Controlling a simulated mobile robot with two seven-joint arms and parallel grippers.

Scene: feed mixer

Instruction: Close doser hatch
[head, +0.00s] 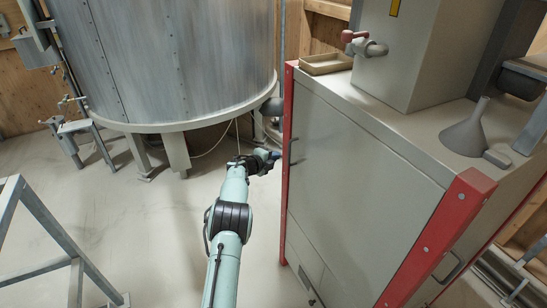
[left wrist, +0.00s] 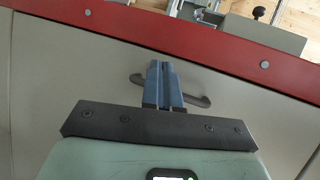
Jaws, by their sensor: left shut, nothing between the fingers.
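The doser hatch (head: 350,165) is the large grey front panel of the cabinet, between two red posts. It looks about flush with the frame; a small gap cannot be told. Its dark bar handle (head: 292,150) is near the left red post. My left gripper (head: 275,155) is just left of that post, at about handle height. In the left wrist view its blue fingers (left wrist: 162,68) are together and empty. They cover the middle of the dark handle (left wrist: 200,101), which shows on both sides; contact cannot be told. My right gripper is out of view.
A large grey tank (head: 170,60) on legs stands behind my left arm. A tray (head: 325,64), a valve (head: 370,46) and a funnel (head: 466,130) are on or above the cabinet top. A metal frame (head: 45,225) stands at left; the floor between is clear.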

